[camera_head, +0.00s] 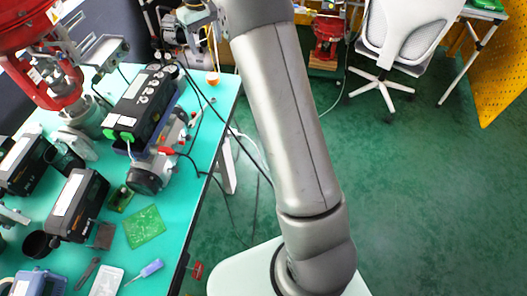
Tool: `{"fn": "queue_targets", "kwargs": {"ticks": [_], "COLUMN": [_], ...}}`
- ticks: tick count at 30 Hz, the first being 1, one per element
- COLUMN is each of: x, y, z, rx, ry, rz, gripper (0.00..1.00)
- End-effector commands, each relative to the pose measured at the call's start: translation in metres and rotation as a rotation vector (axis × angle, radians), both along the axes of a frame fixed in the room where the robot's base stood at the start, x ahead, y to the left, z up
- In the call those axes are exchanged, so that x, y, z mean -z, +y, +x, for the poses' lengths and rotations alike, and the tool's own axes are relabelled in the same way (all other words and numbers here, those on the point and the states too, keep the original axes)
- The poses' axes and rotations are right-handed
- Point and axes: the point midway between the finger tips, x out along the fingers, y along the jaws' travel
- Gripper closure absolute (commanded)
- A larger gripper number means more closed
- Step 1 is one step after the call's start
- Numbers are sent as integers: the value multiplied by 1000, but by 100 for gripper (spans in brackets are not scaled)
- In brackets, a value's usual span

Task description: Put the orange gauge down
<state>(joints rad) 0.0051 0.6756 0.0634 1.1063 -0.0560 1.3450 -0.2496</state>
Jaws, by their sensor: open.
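The small orange gauge (212,77) is near the far right corner of the teal table, with thin pale and yellow lines rising above it. It looks to be at the tabletop, but its contact is too small to make out. My gripper (198,20) is at the top of the picture, above and slightly left of the gauge, partly cut off by my arm and the frame edge. It is open, and the gauge appears apart from it. The fingertips are hard to make out.
On the teal table (205,135) stand a black positioner with gauges (143,105), a red actuator (28,35), black devices (78,205), a green board (144,226) and a screwdriver (150,269). A dark cable crosses the right edge. A white chair (405,35) stands on open green floor.

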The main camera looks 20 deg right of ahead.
Motion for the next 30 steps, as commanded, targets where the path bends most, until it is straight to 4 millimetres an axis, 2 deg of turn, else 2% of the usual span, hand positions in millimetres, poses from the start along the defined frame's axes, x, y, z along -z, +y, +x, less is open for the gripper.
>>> {"fn": "queue_targets", "kwargs": {"ticks": [1, 3, 5, 8, 9, 12, 15, 18, 22, 30], "x": [-15, -26, -31, -32, -29, -15, 5, 23, 38, 42], "y": [1, 1, 0, -1, -2, -5, -7, -8, -8, -8], "z": [-31, -71, -109, -177, -206, -276, -335, -378, -407, -412], "rx": [17, 46, 73, 119, 138, 187, 228, 259, 280, 284], "ry": [-4, -8, -10, -16, -17, -20, -24, -25, -24, -21], "rz": [-2, -2, -2, 0, 3, 10, 18, 25, 30, 30], "gripper": [34, 34, 34, 34, 34, 34, 34, 34, 34, 34]}}
